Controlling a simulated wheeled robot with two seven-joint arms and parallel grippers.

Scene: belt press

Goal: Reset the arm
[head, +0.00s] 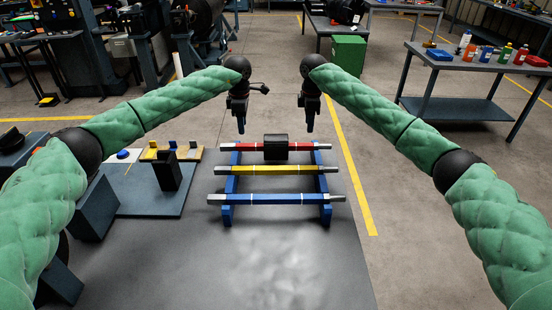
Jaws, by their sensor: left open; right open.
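My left arm comes in from the left in a green padded sleeve, and its black gripper (240,122) hangs pointing down above the left end of a blue rack (228,176). My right arm comes in from the right, and its black gripper (310,122) hangs pointing down above the rack's right end. Both grippers are open and hold nothing. The rack carries a red bar (300,147), a yellow bar (270,170) and a blue bar (270,199), all with silver ends. A black block (276,147) sits at the middle of the red bar.
The grey table (280,265) is bare in front of the rack. At the left stand a dark plate (150,200) with a black upright block (167,171) and small coloured parts on a wooden board. A workbench (470,62) with bottles and a green cabinet (348,54) are further back.

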